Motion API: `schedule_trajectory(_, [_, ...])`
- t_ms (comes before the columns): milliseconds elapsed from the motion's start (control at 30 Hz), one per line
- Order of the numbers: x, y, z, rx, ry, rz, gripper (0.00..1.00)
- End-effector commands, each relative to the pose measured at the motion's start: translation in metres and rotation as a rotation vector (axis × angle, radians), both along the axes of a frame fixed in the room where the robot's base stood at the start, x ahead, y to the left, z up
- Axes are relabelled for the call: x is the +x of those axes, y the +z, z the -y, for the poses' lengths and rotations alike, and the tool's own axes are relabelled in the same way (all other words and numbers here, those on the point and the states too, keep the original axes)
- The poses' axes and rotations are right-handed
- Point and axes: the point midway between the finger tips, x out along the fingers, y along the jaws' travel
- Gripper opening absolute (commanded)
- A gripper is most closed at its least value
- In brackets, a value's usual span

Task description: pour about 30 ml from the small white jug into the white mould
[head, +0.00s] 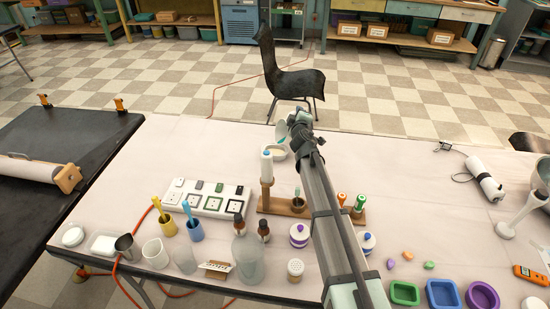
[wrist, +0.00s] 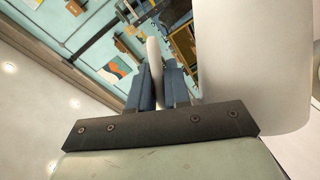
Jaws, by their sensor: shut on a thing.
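The small white jug (head: 279,154) is at the table's far edge in the head view, partly hidden behind my gripper (head: 287,137). In the wrist view the jug (wrist: 252,70) is a large white body at the right. My gripper's blue fingers (wrist: 157,80) are shut on its thin white handle. I cannot tell its exact tilt or how full it is. A white piece (head: 535,303) is cut off at the bottom right corner, beside coloured moulds. I cannot tell which one is the white mould.
Green (head: 404,293), blue (head: 443,294) and purple (head: 482,297) moulds stand at the front right. A wooden rack (head: 275,205) with bottles, a white panel (head: 207,199), cups and a glass bottle (head: 249,258) crowd the left and middle.

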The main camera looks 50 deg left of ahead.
Motion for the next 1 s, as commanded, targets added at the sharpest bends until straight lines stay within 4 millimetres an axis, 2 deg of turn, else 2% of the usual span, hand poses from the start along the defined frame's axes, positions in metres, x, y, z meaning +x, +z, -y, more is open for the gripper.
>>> schedule_trajectory(1000, [-0.0096, 0.0011, -0.0028, -0.02, 0.001, 0.079, 0.0])
